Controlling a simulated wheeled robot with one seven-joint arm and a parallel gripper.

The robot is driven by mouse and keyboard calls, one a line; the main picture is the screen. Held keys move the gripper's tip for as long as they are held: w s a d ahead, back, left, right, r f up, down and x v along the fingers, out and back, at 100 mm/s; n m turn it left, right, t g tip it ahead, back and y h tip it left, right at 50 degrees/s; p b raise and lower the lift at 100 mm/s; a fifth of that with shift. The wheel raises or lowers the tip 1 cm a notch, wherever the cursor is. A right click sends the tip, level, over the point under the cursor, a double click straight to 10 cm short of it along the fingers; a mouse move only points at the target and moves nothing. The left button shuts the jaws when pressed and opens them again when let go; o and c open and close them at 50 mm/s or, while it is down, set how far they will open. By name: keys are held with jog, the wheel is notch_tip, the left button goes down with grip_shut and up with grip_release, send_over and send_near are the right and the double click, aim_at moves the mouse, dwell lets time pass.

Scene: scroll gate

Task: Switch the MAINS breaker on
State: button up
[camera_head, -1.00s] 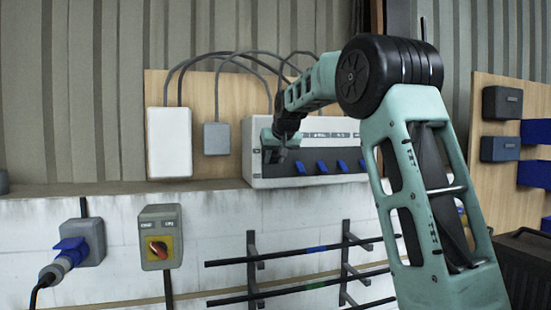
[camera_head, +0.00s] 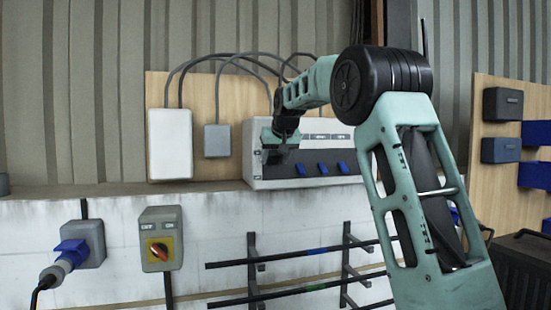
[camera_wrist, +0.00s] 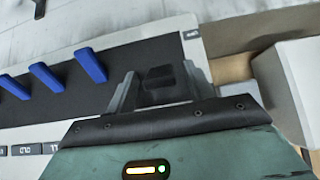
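The breaker panel (camera_head: 252,172) is a pale box with a dark front strip, mounted on the wall. A dark lever (camera_wrist: 158,76) at one end of the strip shows in the wrist view between my fingertips. It is probably the MAINS breaker, but I cannot read its label. My gripper (camera_head: 276,156) is at the left end of the panel and hides that lever in the head view. In the wrist view the fingers of my gripper (camera_wrist: 158,90) stand apart, one on each side of the dark lever, with gaps visible.
Several blue breaker levers, such as this one (camera_head: 322,169), sit right of my gripper. A white box (camera_head: 170,144) and grey box (camera_head: 217,140) hang to the left. Below are a rotary switch (camera_head: 160,250), a blue plug (camera_head: 72,252) and rods on a rack (camera_head: 252,265).

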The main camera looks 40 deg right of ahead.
jog(key=shift+r, duration=0.1)
jog(key=b+v, duration=0.5)
jog(key=v, duration=1.2)
jog(key=shift+a, duration=0.1)
jog(key=w+a+f+n+g+y+b, duration=0.1)
jog(key=w+a+f+n+b, duration=0.1)
jog(key=a+f, duration=0.45)
jog(key=w+a+f+n+y+b, duration=0.1)
jog(key=a+f+y+b, duration=0.15)
jog(key=a+f, duration=0.45)
jog(key=s+a+f+n+g+y+b, duration=0.1)
jog(key=s+a+f+n+b, duration=0.1)
jog(key=a+f, duration=0.65)
jog(key=s+a+f+n+g+y+b, duration=0.1)
jog(key=s+a+f+n+b, duration=0.1)
jog(key=a+f, duration=0.65)
jog(key=s+a+f+n+g+b, duration=0.1)
jog(key=s+a+f+n+b, duration=0.1)
jog(key=s+a+f, duration=0.45)
jog(key=s+a+f+n+g+b, duration=0.1)
jog(key=s+a+f+g+b, duration=0.15)
jog(key=s+f, duration=0.7)
jog(key=s+f+n+g+h+b, duration=0.1)
jog(key=s+f+n+b, duration=0.2)
jog(key=s+f, duration=1)
notch_tip(320, 180, down, 3)
jog(key=shift+r, duration=0.1)
